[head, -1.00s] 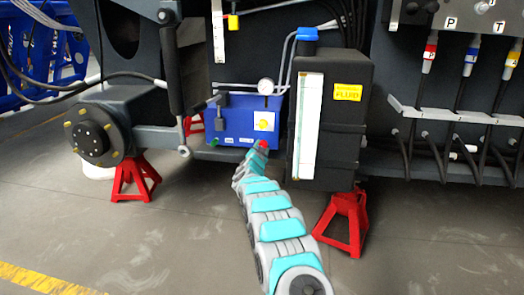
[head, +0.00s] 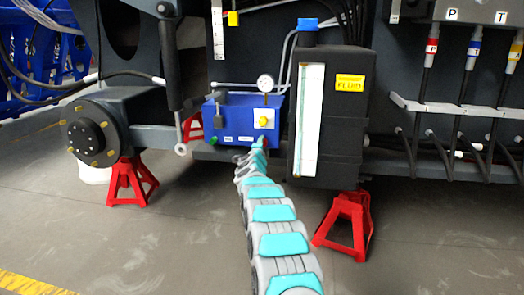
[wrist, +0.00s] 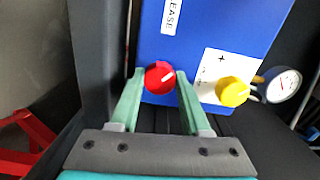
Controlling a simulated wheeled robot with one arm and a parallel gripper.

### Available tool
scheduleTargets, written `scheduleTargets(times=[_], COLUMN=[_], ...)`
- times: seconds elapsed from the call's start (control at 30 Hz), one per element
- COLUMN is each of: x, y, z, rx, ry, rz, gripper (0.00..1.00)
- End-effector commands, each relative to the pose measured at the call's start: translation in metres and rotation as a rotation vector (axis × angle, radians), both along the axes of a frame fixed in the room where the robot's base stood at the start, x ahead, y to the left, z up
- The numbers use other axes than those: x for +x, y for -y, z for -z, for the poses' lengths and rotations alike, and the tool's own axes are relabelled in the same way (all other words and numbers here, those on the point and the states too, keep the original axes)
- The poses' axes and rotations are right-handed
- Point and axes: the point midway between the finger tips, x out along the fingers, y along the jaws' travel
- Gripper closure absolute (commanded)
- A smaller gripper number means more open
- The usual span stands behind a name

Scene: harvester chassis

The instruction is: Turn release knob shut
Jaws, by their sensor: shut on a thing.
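The red release knob (wrist: 159,78) sits at the lower edge of the blue box (wrist: 205,45), near a label that reads "...EASE". The red knob is hidden there.
A yellow knob (wrist: 232,91) and a round gauge (wrist: 283,83) are just right of the red knob. A black fluid tank (head: 345,115) stands close on the right. Red jack stands (head: 347,225) and (head: 131,183) are on the floor. Open floor lies left of my arm.

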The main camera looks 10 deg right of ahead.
Motion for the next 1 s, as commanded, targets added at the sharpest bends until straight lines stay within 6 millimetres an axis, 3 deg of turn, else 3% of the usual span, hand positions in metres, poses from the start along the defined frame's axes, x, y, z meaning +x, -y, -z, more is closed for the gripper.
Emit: scheduleTargets(times=[0.6, 1.0], x=[-0.0001, -0.0002], y=[-0.0009, 0.0010], z=[0.0014, 0.0003], rx=[0.546, 0.780], ry=[0.175, 0.254], rz=[-0.001, 0.001], gripper=[1.00, 1.00])
